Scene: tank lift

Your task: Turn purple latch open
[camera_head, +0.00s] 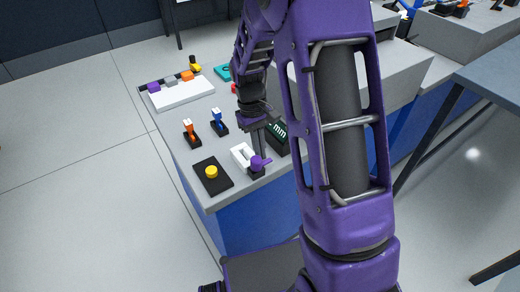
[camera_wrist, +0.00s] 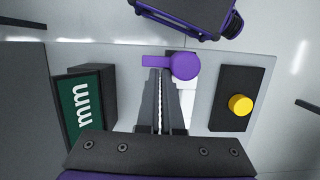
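The purple latch (camera_head: 257,164) is a round knob with a short flat handle, next to a white block (camera_head: 240,155) near the front end of the grey-topped bench. In the wrist view the latch (camera_wrist: 184,66) has its handle pointing left, across the picture just beyond my fingertips. My gripper (camera_head: 259,150) points down at the latch. In the wrist view my gripper's fingers (camera_wrist: 159,78) lie close together, with a thin toothed line between them and nothing visible held. I cannot tell whether the fingertips touch the handle.
A black pad with a yellow button (camera_head: 211,171) is beside the latch at the bench's near corner. A dark box with a green "mm" display (camera_head: 278,137) stands close on the other side. Orange (camera_head: 190,131) and blue (camera_head: 218,119) switches stand farther back. My arm hides part of the bench.

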